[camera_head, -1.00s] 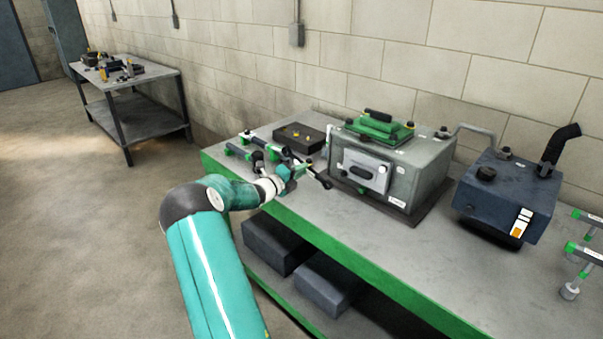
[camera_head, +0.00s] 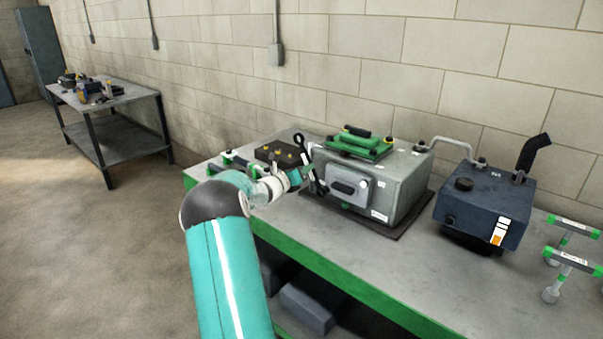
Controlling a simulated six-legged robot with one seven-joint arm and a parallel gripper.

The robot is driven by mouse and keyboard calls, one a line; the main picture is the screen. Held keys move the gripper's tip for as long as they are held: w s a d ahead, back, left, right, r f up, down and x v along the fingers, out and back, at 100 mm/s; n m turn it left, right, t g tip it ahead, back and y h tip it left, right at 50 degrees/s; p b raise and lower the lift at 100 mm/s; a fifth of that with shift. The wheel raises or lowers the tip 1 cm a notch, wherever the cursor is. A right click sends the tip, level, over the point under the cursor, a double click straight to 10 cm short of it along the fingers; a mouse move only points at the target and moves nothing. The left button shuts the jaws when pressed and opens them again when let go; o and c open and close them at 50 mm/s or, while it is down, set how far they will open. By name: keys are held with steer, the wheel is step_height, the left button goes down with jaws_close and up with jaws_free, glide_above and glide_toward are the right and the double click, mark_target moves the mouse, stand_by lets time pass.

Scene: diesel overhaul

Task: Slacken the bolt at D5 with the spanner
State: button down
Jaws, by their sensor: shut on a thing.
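My gripper (camera_head: 304,172) is shut on a dark spanner (camera_head: 299,140), which stands roughly upright, its ringed upper end above the jaws. The spanner is close to the left front edge of the grey engine block (camera_head: 405,187); I cannot tell whether they touch. The block has a light front plate (camera_head: 346,183) with a dark handle and a green cover (camera_head: 359,143) on top. The bolt at D5 is too small to make out.
A dark tray (camera_head: 266,154) with yellow pieces lies behind my gripper. A blue tank (camera_head: 490,205) and green-ended T-handled tools (camera_head: 570,262) stand to the right on the green-edged bench (camera_head: 437,270). A second table (camera_head: 129,98) stands far left.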

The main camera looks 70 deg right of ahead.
steer(key=shift+s+d, duration=0.1)
steer(key=shift+d, duration=0.05)
steer(key=shift+x, duration=1.3)
steer(key=shift+f, duration=0.15)
steer(key=n, duration=0.1)
steer(key=w+f+n, duration=0.1)
steer(key=shift+w+d+f+n, duration=0.15)
steer(key=shift+w+d+n, duration=0.15)
steer(key=shift+d, duration=0.05)
steer(key=shift+w, duration=0.1)
